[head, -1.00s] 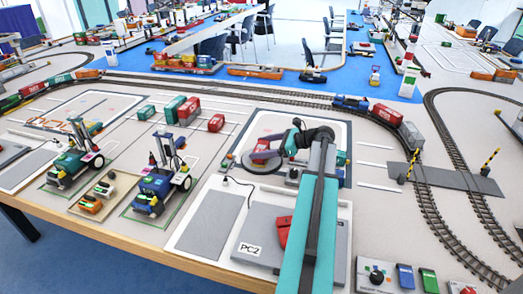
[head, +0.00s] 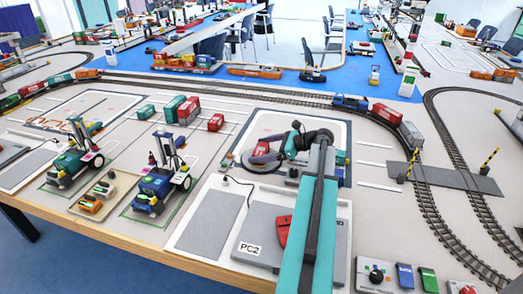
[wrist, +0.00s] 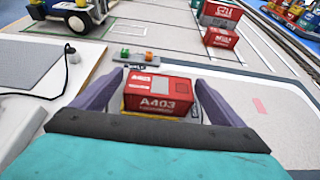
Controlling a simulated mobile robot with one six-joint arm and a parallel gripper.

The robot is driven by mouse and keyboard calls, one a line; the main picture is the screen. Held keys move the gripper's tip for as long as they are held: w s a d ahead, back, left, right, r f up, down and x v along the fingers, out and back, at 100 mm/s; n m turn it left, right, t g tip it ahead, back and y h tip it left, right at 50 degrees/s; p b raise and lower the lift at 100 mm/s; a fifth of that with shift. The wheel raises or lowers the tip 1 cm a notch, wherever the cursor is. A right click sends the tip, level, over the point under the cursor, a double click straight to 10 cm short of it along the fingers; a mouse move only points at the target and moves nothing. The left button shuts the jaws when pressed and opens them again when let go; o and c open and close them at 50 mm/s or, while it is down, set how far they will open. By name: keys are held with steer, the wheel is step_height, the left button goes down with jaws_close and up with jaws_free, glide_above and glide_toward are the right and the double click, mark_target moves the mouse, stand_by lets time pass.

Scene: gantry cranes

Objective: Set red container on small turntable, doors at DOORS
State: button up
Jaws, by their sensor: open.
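The red container (wrist: 160,92), marked A403, sits between the two purple fingers of my gripper (wrist: 152,98) in the wrist view. The fingers are spread, one along each side of it; I cannot tell if either touches. A yellow edge shows under the container. I cannot read a DOORS mark or tell which end has doors.
A small grey plate with green and orange knobs (wrist: 138,57) lies just beyond the container. Red containers (wrist: 221,38) stand farther off. A grey PC2 panel (head: 250,249) with a red object (head: 284,231) is nearer my base. A black cable (wrist: 70,62) lies at left.

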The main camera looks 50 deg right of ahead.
steer(key=shift+r, duration=0.15)
steer(key=v, duration=1.2)
steer(key=shift+s, duration=0.1)
stand_by(0.6)
